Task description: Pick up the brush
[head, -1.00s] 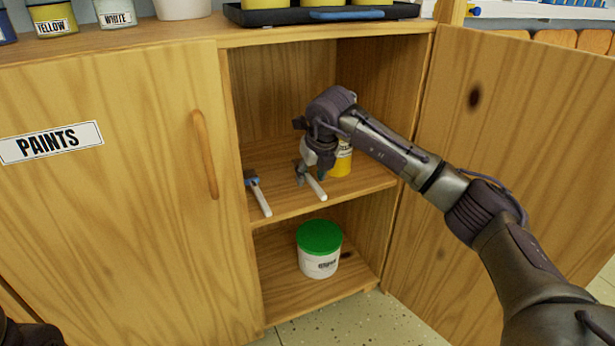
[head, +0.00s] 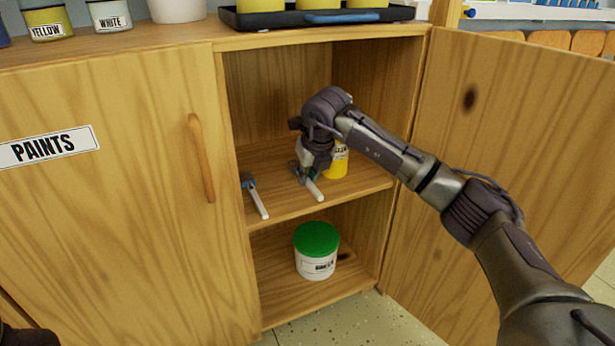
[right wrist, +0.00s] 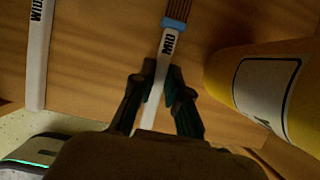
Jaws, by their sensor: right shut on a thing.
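A brush (head: 314,191) with a white handle lies on the cabinet's upper shelf. In the right wrist view its white handle (right wrist: 165,47), printed with dark letters, runs between the fingers, and its blue collar and brown bristles point away. My right gripper (head: 308,172) reaches down over the shelf; in the right wrist view its fingers (right wrist: 158,88) are shut on the handle. A second brush (head: 256,197) with a white handle and blue collar lies to the left; it also shows in the right wrist view (right wrist: 38,50). My left gripper is not clearly visible.
A yellow jar (head: 338,162) stands close to the right of my gripper, large in the right wrist view (right wrist: 275,85). A tub with a green lid (head: 316,238) is on the lower shelf. The open door (head: 510,150) is at right; the closed door (head: 110,220) is at left.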

